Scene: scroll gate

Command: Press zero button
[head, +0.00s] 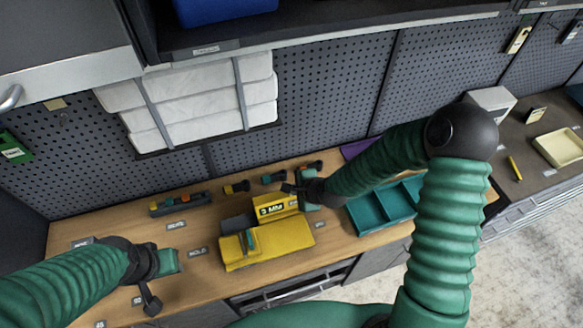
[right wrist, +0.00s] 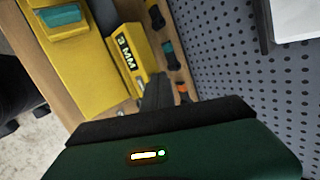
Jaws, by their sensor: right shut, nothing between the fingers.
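A yellow device (head: 268,247) sits on the wooden bench, with an upright panel (head: 270,209) reading "3 MM". A teal part (head: 248,241) lies on its top; it also shows in the right wrist view (right wrist: 62,17). I cannot make out which part is the zero button. My right gripper (head: 288,188) is shut and empty, just behind and above the panel's right end. In the right wrist view its dark fingers (right wrist: 155,92) are beside the panel (right wrist: 128,55). My left gripper (head: 151,303) hangs over the bench's front left, apart from the device; its opening is unclear.
A teal divided tray (head: 385,211) stands right of the device. Several small tools, including one in a grey holder (head: 180,204), lie along the back of the bench (head: 215,270). A grey pegboard (head: 330,95) rises behind. Small labels lie on the bench.

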